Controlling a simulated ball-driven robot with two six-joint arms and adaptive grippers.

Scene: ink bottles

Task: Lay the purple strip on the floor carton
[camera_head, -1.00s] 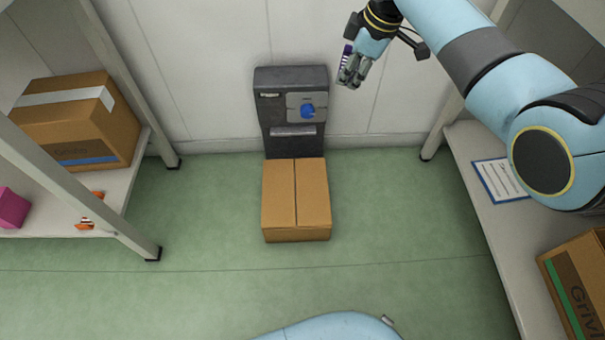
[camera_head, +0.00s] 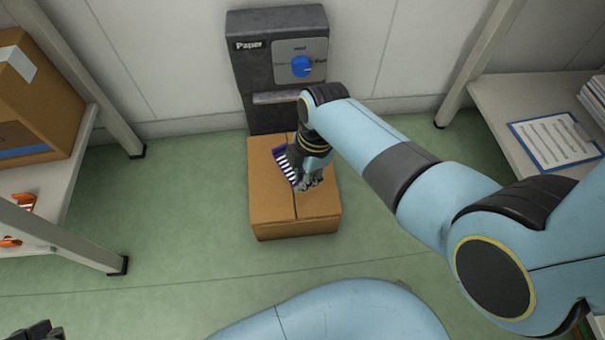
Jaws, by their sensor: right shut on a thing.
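The purple strip (camera_head: 286,166), with white bars, shows beside my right gripper's fingers, over the floor carton's top. My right gripper (camera_head: 308,182) points down above the carton and is shut on the strip. The floor carton (camera_head: 265,213) is a closed brown box with a centre seam, standing on the green floor. I cannot tell whether the strip touches the carton. My gripper and wrist hide part of the strip and the carton's top. A small dark part of my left gripper (camera_head: 38,333) shows at the bottom left edge; its fingers are not clear.
A dark paper machine (camera_head: 262,75) with a blue knob stands against the wall behind the carton. A left shelf holds a brown box (camera_head: 45,110) and orange items (camera_head: 18,210). A right shelf holds a clipboard (camera_head: 555,142). The green floor around the carton is clear.

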